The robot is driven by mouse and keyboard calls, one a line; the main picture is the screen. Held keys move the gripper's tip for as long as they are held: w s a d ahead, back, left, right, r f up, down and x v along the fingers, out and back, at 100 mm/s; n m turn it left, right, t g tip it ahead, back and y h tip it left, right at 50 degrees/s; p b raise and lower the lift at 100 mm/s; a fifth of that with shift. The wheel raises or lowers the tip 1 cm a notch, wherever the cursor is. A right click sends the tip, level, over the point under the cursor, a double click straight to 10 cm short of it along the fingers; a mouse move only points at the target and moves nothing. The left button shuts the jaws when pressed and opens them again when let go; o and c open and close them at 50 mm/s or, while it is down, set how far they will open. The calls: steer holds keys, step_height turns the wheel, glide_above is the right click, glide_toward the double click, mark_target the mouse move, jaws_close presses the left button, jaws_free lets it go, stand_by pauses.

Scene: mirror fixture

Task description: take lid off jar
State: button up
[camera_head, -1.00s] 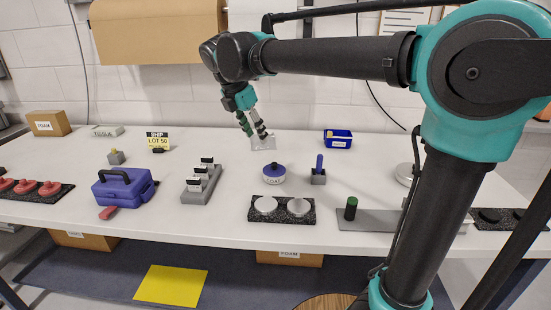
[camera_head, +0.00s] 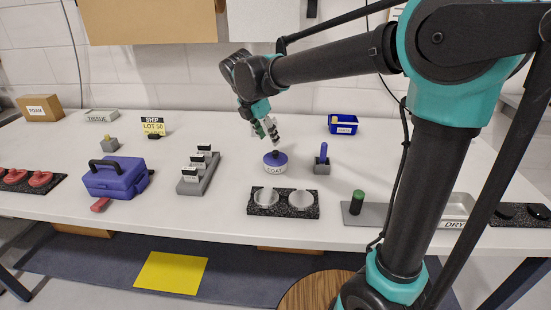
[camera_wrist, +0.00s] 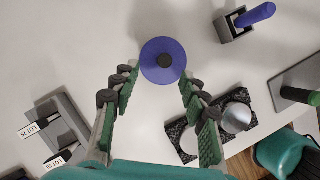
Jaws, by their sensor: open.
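The jar (camera_head: 275,168) stands upright on the white table, a low white body with a label. Its blue lid (camera_head: 275,158) with a dark knob is on top. In the wrist view the lid (camera_wrist: 163,60) shows from above as a blue disc with a black knob in its middle, hiding most of the jar. My gripper (camera_head: 268,130) is above the jar, pointing down, and appears apart from it. In the wrist view my gripper (camera_wrist: 157,82) is open, with its green-padded fingers spread to either side below the lid, and nothing is held.
A black speckled fixture (camera_head: 284,211) with two round mirrors lies in front of the jar. A grey holder (camera_head: 322,167) with a blue-handled tool stands at right. A grey card rack (camera_head: 190,186) and a blue toolbox (camera_head: 115,183) stand at left. Bare table surrounds the jar.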

mark_target(275, 151)
steer(key=shift+s+d+x, duration=0.15)
steer(key=shift+x, duration=1.5)
steer(key=shift+s+d+x, duration=0.1)
steer(key=shift+s+x, duration=0.05)
steer(key=shift+x, duration=1.5)
jaws_close()
